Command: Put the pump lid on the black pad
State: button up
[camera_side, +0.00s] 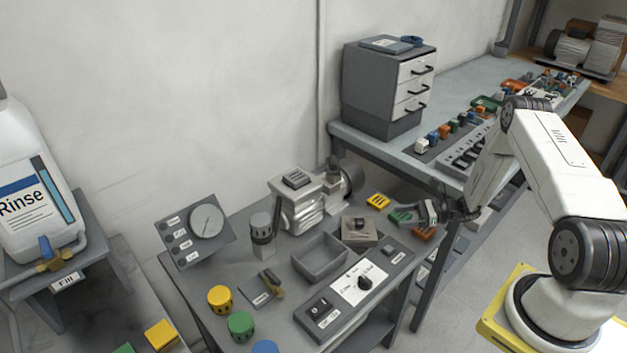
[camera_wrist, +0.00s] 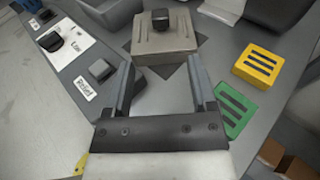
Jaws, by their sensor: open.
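The pump lid (camera_side: 360,231) is a light grey square block with a black knob on top. It also shows at the top of the wrist view (camera_wrist: 148,45), level, with slots on its upper face. The black pad (camera_wrist: 186,66) shows as dark corners sticking out under the lid, turned at an angle to it. The lid appears to rest on the pad, which it mostly hides. My gripper (camera_wrist: 161,72) is open and empty, its two fingers apart on the near side of the lid. In the side view my gripper (camera_side: 421,212) is to the right of the lid.
A grey pump (camera_side: 304,212) stands behind the lid, and an open grey tray (camera_side: 319,260) lies to its left. Yellow (camera_wrist: 257,63) and green (camera_wrist: 232,108) slotted blocks lie to the right. A dial panel (camera_side: 359,283) is in front.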

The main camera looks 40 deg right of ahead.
jog(key=shift+s+d+r, duration=0.1)
jog(key=shift+s+d, duration=0.2)
dwell(0.4)
jog(key=shift+w+a+r+n+g, duration=0.15)
jog(key=shift+a+r+n+g, duration=0.15)
jog(key=shift+a+n+g, duration=0.15)
jog(key=a+r+n+g, duration=0.1)
jog(key=a, duration=0.1)
jog(key=a+r+n+g, duration=0.1)
jog(key=a+n+g, duration=0.1)
jog(key=a+r+n+g, duration=0.1)
jog(key=shift+a+r+g, duration=0.35)
jog(key=shift+a+r, duration=0.05)
jog(key=s+a+r+n+g+h, duration=0.1)
jog(key=s+a+r+n+h, duration=0.3)
jog(key=a+r+n, duration=0.3)
jog(key=s+a+r+n+g+h, duration=0.1)
jog(key=s+a+r+n+h, duration=0.4)
jog(key=n, duration=1)
jog(key=shift+s+a+r+g+h, duration=0.35)
jog(key=shift+a+r+h, duration=0.65)
jog(key=shift+a+r, duration=0.75)
jog(key=shift+d+r, duration=0.2)
jog(key=shift+d, duration=0.05)
